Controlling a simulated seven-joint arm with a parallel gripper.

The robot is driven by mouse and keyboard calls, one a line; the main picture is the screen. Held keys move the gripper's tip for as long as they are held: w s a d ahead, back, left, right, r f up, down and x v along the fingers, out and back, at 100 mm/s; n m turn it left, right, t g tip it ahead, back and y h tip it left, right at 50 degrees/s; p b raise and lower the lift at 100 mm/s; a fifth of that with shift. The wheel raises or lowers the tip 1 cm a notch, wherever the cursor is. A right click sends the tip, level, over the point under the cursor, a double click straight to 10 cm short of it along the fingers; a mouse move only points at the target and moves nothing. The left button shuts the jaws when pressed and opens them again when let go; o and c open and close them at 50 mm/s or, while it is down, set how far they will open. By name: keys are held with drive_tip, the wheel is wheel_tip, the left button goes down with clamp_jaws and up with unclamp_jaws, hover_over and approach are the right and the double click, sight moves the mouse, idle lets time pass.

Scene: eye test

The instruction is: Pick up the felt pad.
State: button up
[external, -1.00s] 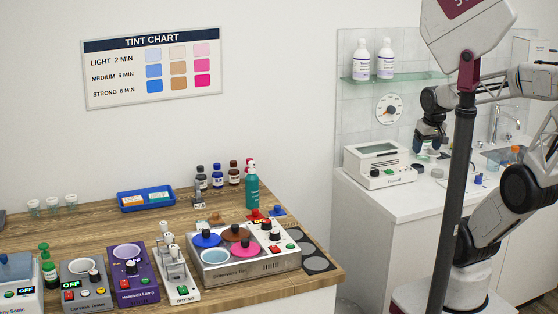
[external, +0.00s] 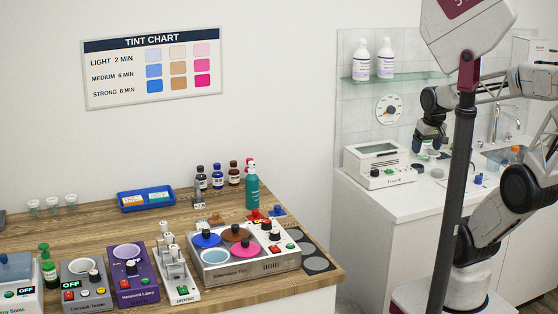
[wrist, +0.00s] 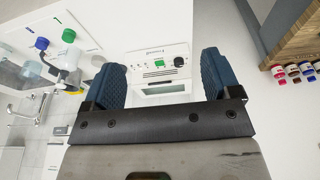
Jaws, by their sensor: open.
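I cannot pick out the felt pad for certain in either view. Small items lie on the white counter (external: 400,205) near my gripper, among them a dark round piece (external: 437,173), too small to identify. My gripper (external: 431,150) is over the back of this counter, right of the white boxy device (external: 380,166). In the wrist view my gripper (wrist: 162,80) has its two blue fingers wide apart with nothing between them gripped. The white device (wrist: 160,62) with a green button shows beyond the fingers.
The wooden counter (external: 100,225) at left carries a tint unit (external: 215,275), lamps and bottles. White bottles (external: 385,60) stand on a glass shelf (external: 395,79). A dark pole (external: 460,190) crosses in front of the white counter. The white counter's front is mostly clear.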

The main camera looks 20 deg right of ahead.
drive_tip(key=w+a+r+n+t+y, duration=0.15)
drive_tip(key=w+a+r+n, duration=0.25)
drive_tip(key=w+a+r, duration=0.6)
drive_tip(key=w+a+f+n+g, duration=0.1)
drive_tip(key=w+a+n, duration=0.3)
drive_tip(key=a, duration=0.5)
drive_tip(key=w+a+f+n+g, duration=0.1)
drive_tip(key=w+a, duration=0.5)
drive_tip(key=a, duration=0.3)
drive_tip(key=n+g+h, duration=0.1)
drive_tip(key=n+g, duration=0.1)
drive_tip(key=n, duration=0.7)
hover_over(216, 218)
drive_tip(key=w+d, duration=0.1)
wheel_tip(216, 218, down, 20)
drive_tip(key=shift+f, duration=0.1)
drive_tip(key=shift+s+a+f, duration=0.1)
drive_tip(key=shift+a+f, duration=0.05)
drive_tip(key=shift+a, duration=0.1)
